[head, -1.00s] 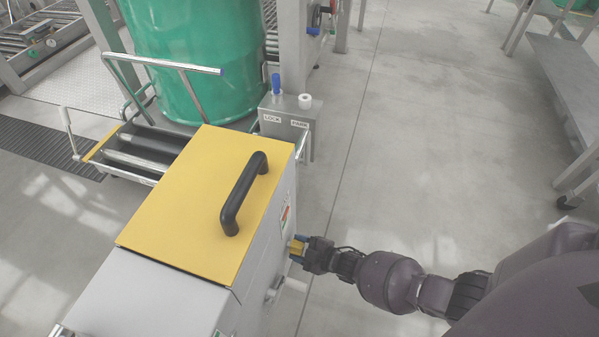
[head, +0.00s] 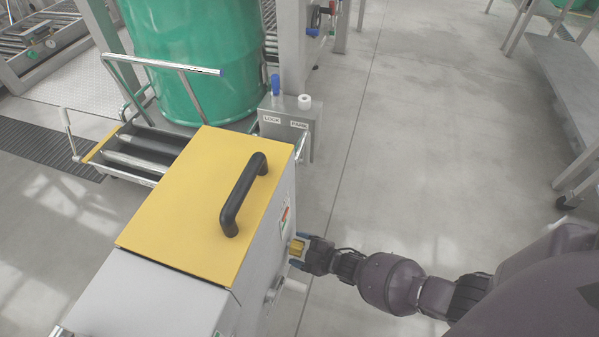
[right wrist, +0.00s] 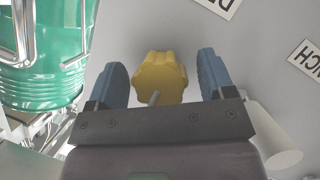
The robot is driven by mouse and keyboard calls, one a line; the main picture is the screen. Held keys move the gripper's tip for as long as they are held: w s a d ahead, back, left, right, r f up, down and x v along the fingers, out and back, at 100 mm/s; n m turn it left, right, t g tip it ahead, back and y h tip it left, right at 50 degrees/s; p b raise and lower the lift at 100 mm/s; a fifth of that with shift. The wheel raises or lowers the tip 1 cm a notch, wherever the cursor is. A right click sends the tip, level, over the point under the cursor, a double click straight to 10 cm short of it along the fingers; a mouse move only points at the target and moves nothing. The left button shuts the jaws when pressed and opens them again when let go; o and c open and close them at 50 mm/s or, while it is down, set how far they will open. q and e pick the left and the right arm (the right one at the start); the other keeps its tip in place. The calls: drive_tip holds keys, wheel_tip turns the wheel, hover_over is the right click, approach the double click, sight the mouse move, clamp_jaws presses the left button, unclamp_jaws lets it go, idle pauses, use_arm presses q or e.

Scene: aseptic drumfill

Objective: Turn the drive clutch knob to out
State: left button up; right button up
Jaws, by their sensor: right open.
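The drive clutch knob (head: 296,247) is yellow and sits on the right side wall of the grey machine box. In the right wrist view the yellow lobed knob (right wrist: 159,78) shows between two blue fingers, with a gap on each side. A small grey pin stands in front of it. My right gripper (head: 301,251) is open around the knob, one finger on either side. The same gripper fills the lower part of the right wrist view (right wrist: 160,85). My left gripper is not in view.
The box has a yellow lid (head: 200,200) with a black handle (head: 243,195). A white cylinder (right wrist: 275,140) is close to the right finger. Partly cut-off labels (right wrist: 304,60) are on the panel. A green drum (head: 190,60) stands behind.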

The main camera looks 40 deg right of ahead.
drive_tip(key=shift+s+d+r, duration=0.25)
drive_tip(key=shift+s, duration=0.1)
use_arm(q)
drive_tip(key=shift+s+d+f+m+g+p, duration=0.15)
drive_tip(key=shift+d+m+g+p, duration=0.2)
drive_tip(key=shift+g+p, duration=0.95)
use_arm(e)
drive_tip(key=v, duration=0.9)
drive_tip(key=shift+s+p, duration=0.35)
drive_tip(key=shift+p, duration=0.05)
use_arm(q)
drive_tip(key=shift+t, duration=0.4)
use_arm(e)
drive_tip(key=shift+d, duration=0.1)
